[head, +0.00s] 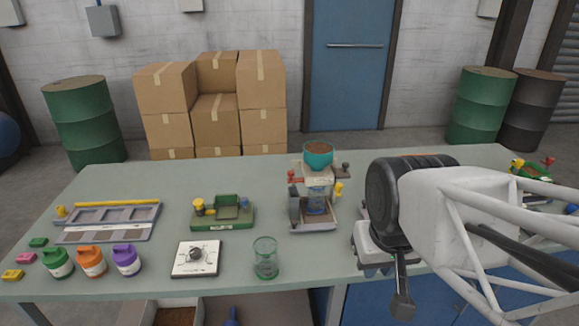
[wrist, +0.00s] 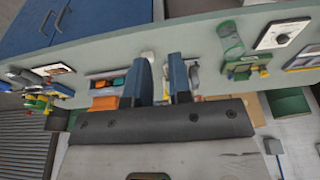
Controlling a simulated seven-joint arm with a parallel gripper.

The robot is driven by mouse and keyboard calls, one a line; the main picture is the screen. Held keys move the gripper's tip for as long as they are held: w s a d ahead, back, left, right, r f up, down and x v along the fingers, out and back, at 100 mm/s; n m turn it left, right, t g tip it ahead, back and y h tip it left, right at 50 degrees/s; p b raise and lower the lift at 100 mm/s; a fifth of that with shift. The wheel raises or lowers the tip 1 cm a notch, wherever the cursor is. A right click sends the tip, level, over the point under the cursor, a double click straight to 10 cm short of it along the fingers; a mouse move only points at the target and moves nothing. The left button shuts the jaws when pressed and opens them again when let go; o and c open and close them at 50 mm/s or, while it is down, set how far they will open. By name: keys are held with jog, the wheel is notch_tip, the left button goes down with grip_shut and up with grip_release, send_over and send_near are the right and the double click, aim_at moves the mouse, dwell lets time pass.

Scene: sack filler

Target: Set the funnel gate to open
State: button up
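The sack filler (head: 313,205) stands mid-table in the head view. Its teal funnel (head: 318,157), holding brown material, sits on top. A dark knob (head: 346,168) is right of the funnel's base, a red knob (head: 292,176) left of it and a yellow knob (head: 338,188) lower right. I cannot tell which part is the gate or how it is set. My gripper (wrist: 161,78) is open in the wrist view, its blue fingers apart with nothing visibly held. In the head view my arm is right of the filler; the fingers cannot be made out clearly.
A glass (head: 265,258) and a dial box (head: 195,258) stand in front, left of the filler. A green device (head: 222,212), a grey tray (head: 108,220) and several coloured bottles (head: 91,261) are farther left. My arm hides much of the table's right side.

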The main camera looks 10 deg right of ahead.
jog(key=o, duration=0.4)
jog(key=shift+w+r, duration=0.25)
jog(key=shift+w, duration=0.3)
jog(key=shift+o, duration=0.5)
jog(key=w+a+r+n, duration=0.1)
jog(key=w+r+n, duration=0.2)
jog(key=w, duration=0.6)
jog(key=shift+w+n+g, duration=0.3)
jog(key=shift+w+n, duration=0.05)
jog(key=shift+n, duration=0.35)
jog(key=w+a+f+n, duration=0.1)
jog(key=w+n, duration=0.3)
jog(key=w, duration=0.7)
jog(key=w+a+f+n+g, duration=0.1)
jog(key=w+a+n, duration=0.3)
jog(key=w, duration=0.7)
jog(key=w+a+f+n+g, duration=0.1)
jog(key=w+n, duration=0.4)
jog(key=w, duration=0.6)
jog(key=shift+w+a+f, duration=0.25)
jog(key=shift+a+f, duration=0.35)
jog(key=shift+a, duration=0.3)
jog(key=shift+w+a+f+n, duration=0.15)
jog(key=shift+w+f+n, duration=0.1)
jog(key=shift+w+n, duration=0.2)
